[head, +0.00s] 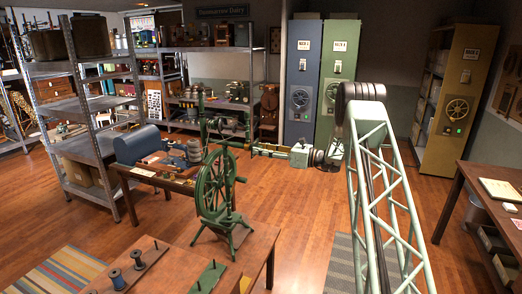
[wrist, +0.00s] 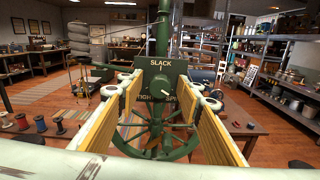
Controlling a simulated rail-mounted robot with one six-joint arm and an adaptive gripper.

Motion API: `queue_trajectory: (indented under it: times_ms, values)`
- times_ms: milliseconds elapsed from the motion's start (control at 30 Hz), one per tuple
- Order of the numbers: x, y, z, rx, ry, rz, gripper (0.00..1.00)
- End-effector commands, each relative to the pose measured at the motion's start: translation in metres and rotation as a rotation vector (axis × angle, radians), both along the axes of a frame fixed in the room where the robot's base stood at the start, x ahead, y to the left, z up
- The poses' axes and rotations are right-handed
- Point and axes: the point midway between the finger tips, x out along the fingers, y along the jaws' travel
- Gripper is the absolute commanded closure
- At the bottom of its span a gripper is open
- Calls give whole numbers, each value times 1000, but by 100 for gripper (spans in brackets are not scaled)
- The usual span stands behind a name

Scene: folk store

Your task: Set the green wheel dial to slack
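The green spinning wheel (head: 214,185) stands on a wooden table in the head view. In the wrist view, its dark green dial plate (wrist: 151,67) faces me, with SLACK lettered at the top and lower lettering partly hidden. A dark round dial knob (wrist: 160,86) sits on the plate; its small white mark is toward the lower right, away from SLACK. My gripper (wrist: 163,82) is open, with yellow-padded fingers on either side of the knob in the picture and a gap to it. In the head view, my gripper (head: 256,149) is right of the wheel's upper part.
Thread spools (head: 117,279) stand on the near table. A blue chest (head: 138,145) is on the table behind the wheel. Metal shelves (head: 88,118) line the back left. The wooden floor (head: 300,210) right of the wheel is clear.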

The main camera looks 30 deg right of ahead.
Motion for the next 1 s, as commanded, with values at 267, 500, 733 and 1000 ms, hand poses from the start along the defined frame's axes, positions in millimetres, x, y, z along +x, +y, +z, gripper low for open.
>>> queue_trajectory:
  times_ms: [267, 500, 733, 1000]
  values:
    - [1, 1, 0, 0, 0, 0, 67]
    - [1, 1, 0, 0, 0, 0, 85]
    - [1, 1, 0, -1, -1, 0, 92]
    - [1, 1, -1, -22, -20, 0, 92]
